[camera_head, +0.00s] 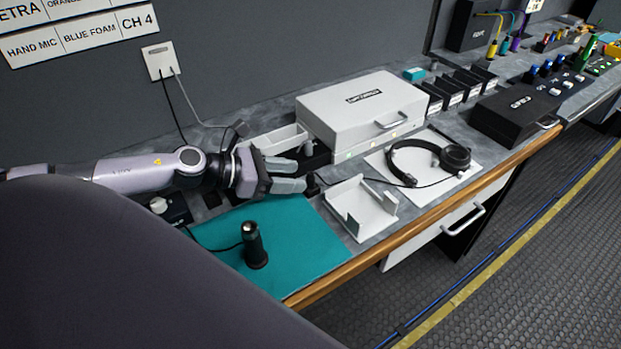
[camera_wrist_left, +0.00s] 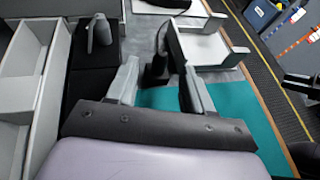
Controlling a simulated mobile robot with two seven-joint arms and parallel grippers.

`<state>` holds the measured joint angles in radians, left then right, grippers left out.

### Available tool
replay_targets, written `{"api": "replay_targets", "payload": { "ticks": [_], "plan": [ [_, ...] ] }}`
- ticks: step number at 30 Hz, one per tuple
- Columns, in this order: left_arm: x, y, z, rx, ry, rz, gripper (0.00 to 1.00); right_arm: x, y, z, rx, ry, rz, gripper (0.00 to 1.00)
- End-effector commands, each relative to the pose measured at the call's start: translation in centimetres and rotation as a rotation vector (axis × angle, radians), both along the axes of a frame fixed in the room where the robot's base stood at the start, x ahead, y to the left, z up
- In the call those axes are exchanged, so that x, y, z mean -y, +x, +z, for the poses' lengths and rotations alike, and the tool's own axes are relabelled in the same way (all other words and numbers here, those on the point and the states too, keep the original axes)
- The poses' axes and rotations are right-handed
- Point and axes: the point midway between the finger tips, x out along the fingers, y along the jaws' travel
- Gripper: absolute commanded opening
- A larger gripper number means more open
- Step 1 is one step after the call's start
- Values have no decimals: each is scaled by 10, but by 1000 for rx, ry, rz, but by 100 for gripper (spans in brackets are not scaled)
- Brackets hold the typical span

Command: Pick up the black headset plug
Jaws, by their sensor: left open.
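The black headset plug (camera_head: 313,184) is at the end of a thin cable that runs right to the black headset (camera_head: 430,160). My left gripper (camera_head: 300,178) is open, with its grey fingertips close beside the plug. In the left wrist view a dark upright piece that looks like the plug (camera_wrist_left: 156,70) shows beyond and between the two fingers of my left gripper (camera_wrist_left: 160,88). I cannot tell whether a finger touches it. The plug's lower part is partly hidden in the head view.
A white bracket stand (camera_head: 360,207) is just right of the plug. A black cylinder (camera_head: 255,246) with a cable stands on the teal mat (camera_head: 310,245). A white case (camera_head: 362,112) is behind the gripper. The mat's front right part is clear.

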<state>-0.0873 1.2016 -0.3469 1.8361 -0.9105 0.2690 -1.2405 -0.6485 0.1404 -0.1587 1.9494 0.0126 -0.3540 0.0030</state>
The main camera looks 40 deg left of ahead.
Motion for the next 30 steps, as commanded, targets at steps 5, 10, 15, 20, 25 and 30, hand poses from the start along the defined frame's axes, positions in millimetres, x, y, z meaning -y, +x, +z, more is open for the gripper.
{"api": "replay_targets", "payload": {
  "ticks": [5, 10, 15, 20, 25, 30],
  "plan": [
    [8, 11, -3, 2, -2, 2, 51, 0, 0, 8, 0, 0, 0, 43],
    [14, 18, -8, 2, -1, 1, 51, 0, 0, 12, 0, 1, 1, 43],
    [17, 20, -11, 1, 1, 0, 51, 0, 0, 12, 0, 1, 1, 43],
    [16, 20, -11, 1, 1, 0, 51, 0, 0, 12, 0, 1, 1, 43],
    [16, 20, -11, 1, 1, 0, 6, 0, 0, 12, 0, 1, 1, 43],
    [16, 20, -11, 1, 1, 0, 0, 0, 0, 12, 0, 1, 1, 43]
  ]
}}
